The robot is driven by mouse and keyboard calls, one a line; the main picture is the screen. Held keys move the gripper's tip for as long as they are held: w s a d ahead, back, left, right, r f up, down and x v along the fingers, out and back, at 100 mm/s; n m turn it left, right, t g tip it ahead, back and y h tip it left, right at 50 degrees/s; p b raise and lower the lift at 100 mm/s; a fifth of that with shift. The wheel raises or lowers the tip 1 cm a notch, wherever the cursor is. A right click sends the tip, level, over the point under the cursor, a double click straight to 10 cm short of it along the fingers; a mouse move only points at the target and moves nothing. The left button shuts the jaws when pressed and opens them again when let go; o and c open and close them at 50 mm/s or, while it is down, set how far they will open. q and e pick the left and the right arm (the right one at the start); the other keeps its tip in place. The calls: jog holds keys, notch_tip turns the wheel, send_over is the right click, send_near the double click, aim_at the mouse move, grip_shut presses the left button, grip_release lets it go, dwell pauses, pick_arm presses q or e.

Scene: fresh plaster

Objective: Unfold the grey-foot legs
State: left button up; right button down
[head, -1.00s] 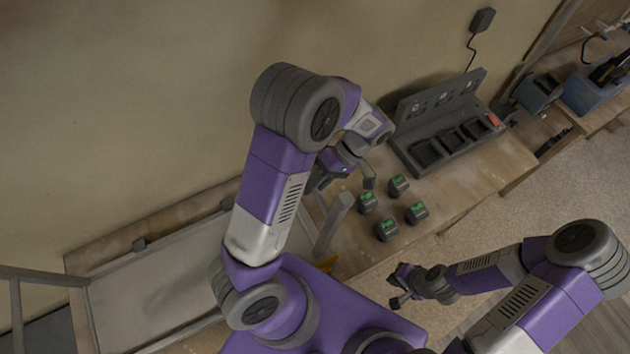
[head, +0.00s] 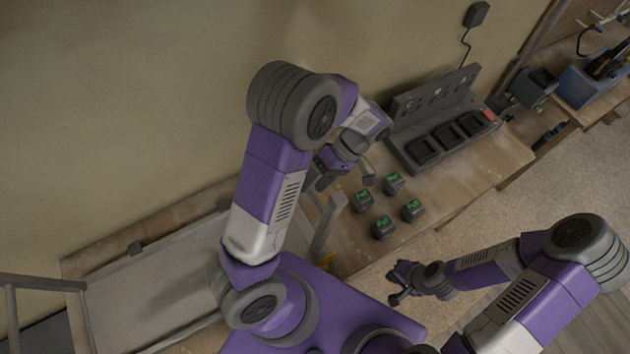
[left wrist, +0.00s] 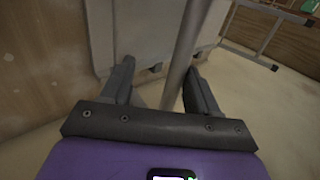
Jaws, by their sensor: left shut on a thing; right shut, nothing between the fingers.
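A pale folding-table panel (head: 160,290) lies at the lower left in the head view; its surface also shows in the left wrist view (left wrist: 125,30). A grey leg tube (left wrist: 184,50) stands out from it between the fingers of my left gripper (left wrist: 160,85), which is shut on it. In the head view my left gripper (head: 345,180) is partly hidden by its own wrist, near a pale grey post (head: 328,225). Another leg frame (head: 40,282) stands at the far left. My right gripper (head: 393,285) is shut and empty, low in front of the bench.
Several dark blocks with green tops (head: 382,227) stand on the wooden bench (head: 465,185). Behind them is a dark charging rack (head: 440,125) with a red part. A blue bin (head: 585,85) stands at the far right. The carpet (head: 545,185) right of the bench is clear.

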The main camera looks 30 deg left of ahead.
pick_arm(q)
jog(key=shift+w+f, duration=0.1)
jog(key=shift+w, duration=0.05)
jog(key=v, duration=0.7)
jog(key=shift+r+b, duration=0.3)
jog(key=shift+b, duration=0.1)
jog(key=shift+d, duration=0.25)
